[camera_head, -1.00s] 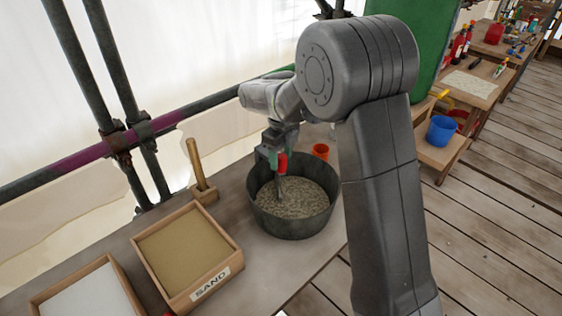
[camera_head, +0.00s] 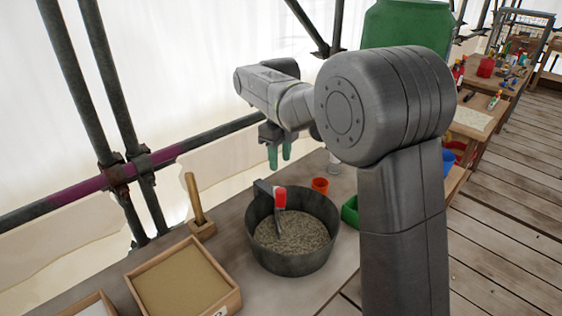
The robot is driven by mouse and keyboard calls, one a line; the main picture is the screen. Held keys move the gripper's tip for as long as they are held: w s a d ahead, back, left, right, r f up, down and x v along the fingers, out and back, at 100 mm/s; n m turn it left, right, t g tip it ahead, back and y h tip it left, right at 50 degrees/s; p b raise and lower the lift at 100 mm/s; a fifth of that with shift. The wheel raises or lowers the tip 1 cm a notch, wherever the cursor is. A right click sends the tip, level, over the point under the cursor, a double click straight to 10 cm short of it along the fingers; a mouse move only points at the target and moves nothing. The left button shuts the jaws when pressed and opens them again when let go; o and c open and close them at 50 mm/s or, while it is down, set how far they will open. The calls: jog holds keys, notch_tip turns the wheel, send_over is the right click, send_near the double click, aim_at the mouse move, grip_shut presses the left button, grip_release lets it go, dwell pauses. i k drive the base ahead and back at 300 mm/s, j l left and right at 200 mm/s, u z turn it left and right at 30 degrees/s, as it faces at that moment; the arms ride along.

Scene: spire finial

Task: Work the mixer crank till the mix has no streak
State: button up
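The mixer tub (camera_head: 262,249) is a dark grey round pan on the bench. Its crank has a red handle (camera_head: 280,199) and a dark bracket at the back-left rim; a thin grey rod runs down from the handle into the mix. The mix (camera_head: 297,236) is grey-beige and speckled, and I see no clear streak at this size. My gripper (camera_head: 280,168) hangs above the back of the tub, clear of the handle. Its two green fingers point down, apart, with nothing between them.
A sand box (camera_head: 180,283) and an upright wooden-handled tool (camera_head: 196,203) stand left of the tub. Scaffold poles (camera_head: 120,110) rise at the left.

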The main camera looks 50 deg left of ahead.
aim_at(279, 210)
jog(key=u, duration=2.15)
